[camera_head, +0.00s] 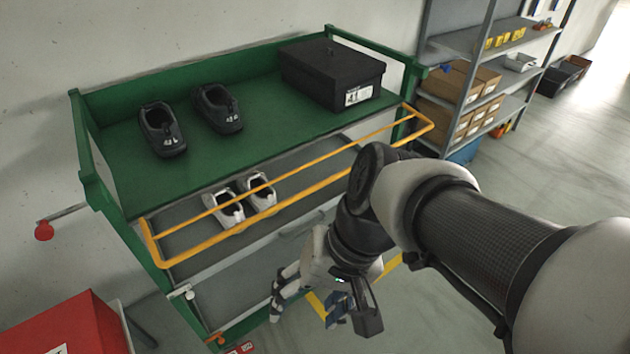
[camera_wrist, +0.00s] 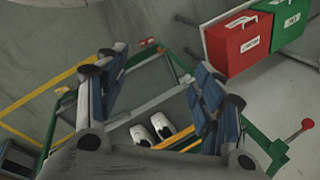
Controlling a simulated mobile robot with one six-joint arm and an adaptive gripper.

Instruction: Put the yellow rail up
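The yellow rail (camera_head: 290,193) is a long frame of two bars along the front of the green rack (camera_head: 95,165). It juts out from the rack front below the top shelf's edge, above the white shoes. A short piece of a yellow bar (camera_wrist: 187,144) shows near the white shoes in the wrist view. My gripper (camera_head: 303,312) hangs low in front of the rack, below the rail and apart from it. Its fingers are spread wide with nothing between them, as the wrist view (camera_wrist: 158,68) also shows.
Two black shoes (camera_head: 162,130) and a black shoebox (camera_head: 332,73) stand on the top shelf. White shoes (camera_head: 244,200) sit on the lower shelf. A red-knobbed lever (camera_head: 44,230) sticks out left. A red box (camera_head: 70,326) stands front left, grey shelving (camera_head: 470,50) back right. Floor at right is clear.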

